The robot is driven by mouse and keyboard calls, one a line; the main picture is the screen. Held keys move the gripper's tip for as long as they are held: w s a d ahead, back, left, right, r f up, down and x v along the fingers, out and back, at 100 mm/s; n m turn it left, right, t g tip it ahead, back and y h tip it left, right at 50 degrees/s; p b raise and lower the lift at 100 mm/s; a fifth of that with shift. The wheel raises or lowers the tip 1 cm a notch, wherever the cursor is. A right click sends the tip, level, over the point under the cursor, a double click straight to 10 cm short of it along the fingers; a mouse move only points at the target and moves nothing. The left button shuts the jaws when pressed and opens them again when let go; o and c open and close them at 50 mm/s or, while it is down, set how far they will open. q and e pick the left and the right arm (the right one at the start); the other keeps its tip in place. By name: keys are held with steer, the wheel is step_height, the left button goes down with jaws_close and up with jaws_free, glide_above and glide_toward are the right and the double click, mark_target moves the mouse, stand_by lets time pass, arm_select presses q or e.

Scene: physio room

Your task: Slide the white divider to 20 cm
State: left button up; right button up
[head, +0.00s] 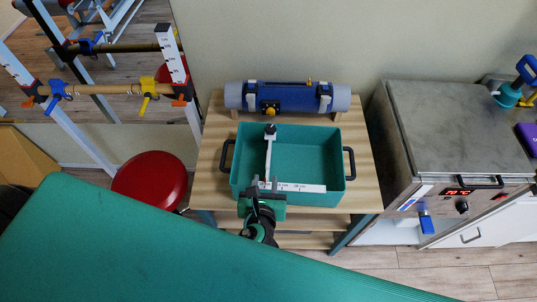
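The white divider (268,155) stands in a teal tray (328,129) on a wooden shelf unit. It runs from a black knob (270,129) at the far wall toward the near side, left of the tray's middle. A white scale strip (303,188) lies along the near side; its numbers are too small to read. My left gripper (265,182) is at the tray's near wall, by the divider's near end. Its two grey fingertips look apart, one on each side of that end; whether they touch it I cannot tell. My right gripper is not in view.
A blue-grey roll (288,97) with straps lies behind the tray. Black handles (349,163) stick out at the tray's sides. A steel heater unit (455,130) stands right, a red stool (150,180) left. A green padded surface (150,250) fills the foreground.

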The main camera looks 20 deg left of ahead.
mark_target(268, 159)
arm_select(q)
steer(key=p+x, duration=0.1)
steer(key=x, duration=1)
steer(key=shift+w+f+p, duration=0.2)
steer(key=shift+w+p, duration=0.05)
steer(key=shift+p, duration=0.15)
steer(key=shift+c, duration=0.4)
jaws_close()
